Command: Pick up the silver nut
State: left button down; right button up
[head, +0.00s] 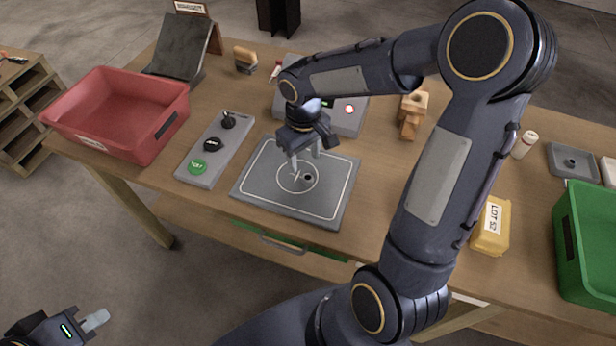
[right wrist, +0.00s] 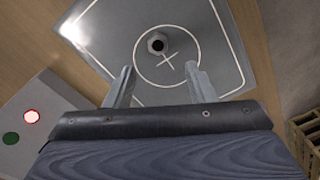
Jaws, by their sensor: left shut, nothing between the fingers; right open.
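The silver nut (right wrist: 157,43) lies on the grey plate (right wrist: 205,20), inside the drawn circle beside its cross mark. It shows small and dark in the head view (head: 308,177). My right gripper (head: 305,165) is above the plate, pointing down, with its fingers apart and nothing between them. In the right wrist view my right gripper (right wrist: 160,85) has its two fingers spread, and the nut lies beyond the fingertips, roughly midway between them. My left gripper (head: 98,320) is low at the bottom left, away from the table, and shut.
A red bin (head: 118,110) and a button panel (head: 214,150) stand left of the plate. A grey device (head: 345,122) and wooden blocks (head: 411,115) are behind it. A yellow box (head: 491,228) and green bin (head: 590,245) are at the right.

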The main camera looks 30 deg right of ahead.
aim_at(308, 177)
jog(key=f, duration=0.4)
jog(key=s+f, duration=0.1)
jog(key=f, duration=0.1)
jog(key=shift+d+p, duration=0.2)
jog(key=shift+p, duration=0.2)
grip_shut()
jog(key=shift+r, duration=0.1)
